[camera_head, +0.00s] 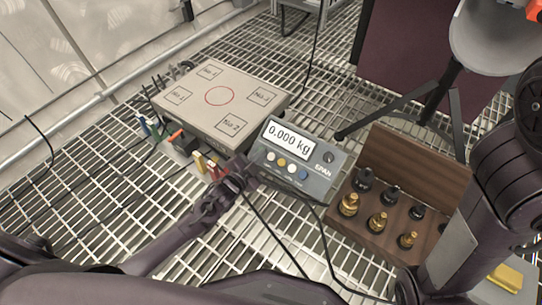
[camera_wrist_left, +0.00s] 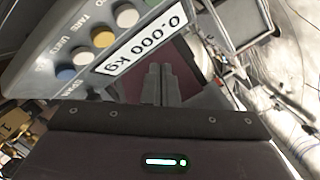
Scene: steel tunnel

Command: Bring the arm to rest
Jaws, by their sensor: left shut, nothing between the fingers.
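My left gripper (camera_head: 240,173) comes in from the left and is shut and empty. It is beside the near left corner of the grey scale display (camera_head: 295,160), which reads 0.000 kg; I cannot tell whether they touch. In the left wrist view the two fingers (camera_wrist_left: 158,82) are together with nothing between them, and the display (camera_wrist_left: 140,50) fills the upper left. My right arm (camera_head: 465,235) reaches down at the right side of the head view, and its gripper cannot be made out.
A scale platform (camera_head: 220,97) with a red circle lies behind the display. A wooden case (camera_head: 412,160) holds several brass and black weights, right of the display. Cables (camera_head: 265,222) run over the grating floor. Tripod legs (camera_head: 395,105) stand behind the case.

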